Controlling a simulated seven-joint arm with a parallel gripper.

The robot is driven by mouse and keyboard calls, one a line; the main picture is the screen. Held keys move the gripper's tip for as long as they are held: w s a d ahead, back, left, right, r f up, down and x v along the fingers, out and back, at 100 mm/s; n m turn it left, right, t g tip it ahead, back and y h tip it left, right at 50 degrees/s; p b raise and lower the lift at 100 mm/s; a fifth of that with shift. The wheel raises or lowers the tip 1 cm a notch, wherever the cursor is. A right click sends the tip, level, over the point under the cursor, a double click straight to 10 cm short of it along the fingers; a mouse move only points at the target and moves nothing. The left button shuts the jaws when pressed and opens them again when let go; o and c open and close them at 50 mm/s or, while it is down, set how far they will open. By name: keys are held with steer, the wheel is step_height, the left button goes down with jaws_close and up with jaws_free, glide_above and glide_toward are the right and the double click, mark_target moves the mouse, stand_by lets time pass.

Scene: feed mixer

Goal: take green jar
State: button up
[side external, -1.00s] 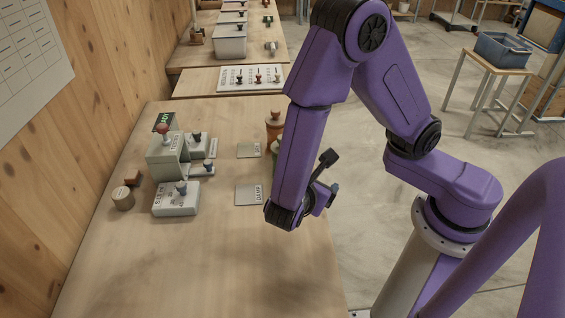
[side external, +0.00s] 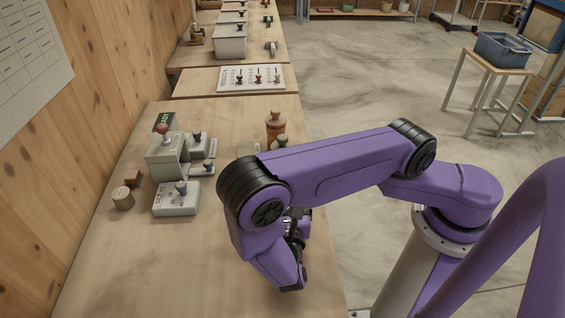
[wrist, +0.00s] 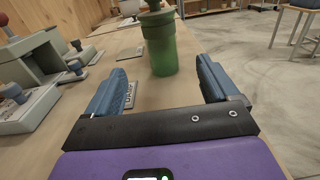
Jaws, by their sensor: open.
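The green jar (wrist: 162,48) stands upright on the table in the wrist view, ahead of my gripper (wrist: 161,72) and roughly centred between its fingers. My gripper is open and empty, with its two blue fingers spread wide. The jar is beyond the fingertips and neither finger appears to touch it. In the side external view only the top of the green jar (side external: 281,141) shows above my arm. My gripper is mostly hidden behind my arm there.
An orange-brown jar (side external: 275,123) stands just behind the green one. Grey machine boxes with knobs (side external: 176,198) are to the left. A flat plate (wrist: 131,94) lies near the left finger. Bare table (side external: 150,270) lies in front.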

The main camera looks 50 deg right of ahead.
steer(key=x, duration=1.3)
steer(key=shift+w+d+r, duration=0.1)
steer(key=shift+d+r, duration=0.05)
steer(key=c, duration=1)
